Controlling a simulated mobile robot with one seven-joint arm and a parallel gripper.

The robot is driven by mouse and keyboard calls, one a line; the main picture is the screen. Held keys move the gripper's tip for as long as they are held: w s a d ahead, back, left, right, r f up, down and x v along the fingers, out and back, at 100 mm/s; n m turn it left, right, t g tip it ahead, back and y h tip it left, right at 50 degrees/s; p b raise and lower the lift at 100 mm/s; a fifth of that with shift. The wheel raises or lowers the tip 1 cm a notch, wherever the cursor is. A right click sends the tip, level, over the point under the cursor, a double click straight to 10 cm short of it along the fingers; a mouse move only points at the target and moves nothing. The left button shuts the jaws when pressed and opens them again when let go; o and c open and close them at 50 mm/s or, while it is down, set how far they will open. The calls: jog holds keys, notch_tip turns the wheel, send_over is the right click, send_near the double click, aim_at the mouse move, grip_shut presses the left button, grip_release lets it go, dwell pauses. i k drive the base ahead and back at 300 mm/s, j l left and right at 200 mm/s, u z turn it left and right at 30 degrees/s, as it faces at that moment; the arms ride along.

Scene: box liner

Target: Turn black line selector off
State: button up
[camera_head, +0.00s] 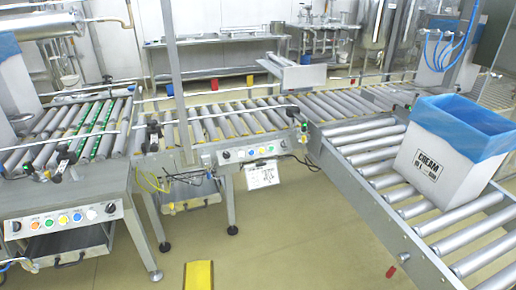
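Two control panels with small round controls are in the head view. The near left panel (64,219) is on the front of the left conveyor and has a row of coloured buttons, with a dark knob (110,208) at its right end. The middle panel (250,151) has a similar row, with a dark control at its right end. The controls are too small to tell which is the black line selector or how it is turned. My gripper is not in view.
Roller conveyors (240,118) run across the middle and down the right side. A white box with a blue liner (428,160) stands on the right rollers. A white sign (262,174) hangs under the middle panel. A yellow object (199,275) lies on the otherwise open floor in front.

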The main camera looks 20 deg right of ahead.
aim_at(227, 155)
jog(key=i+j, duration=0.15)
jog(key=i, duration=0.2)
jog(key=i+j, duration=0.15)
jog(key=i, duration=0.25)
jog(key=i+j, duration=0.1)
jog(key=i, duration=0.25)
jog(key=z, duration=0.05)
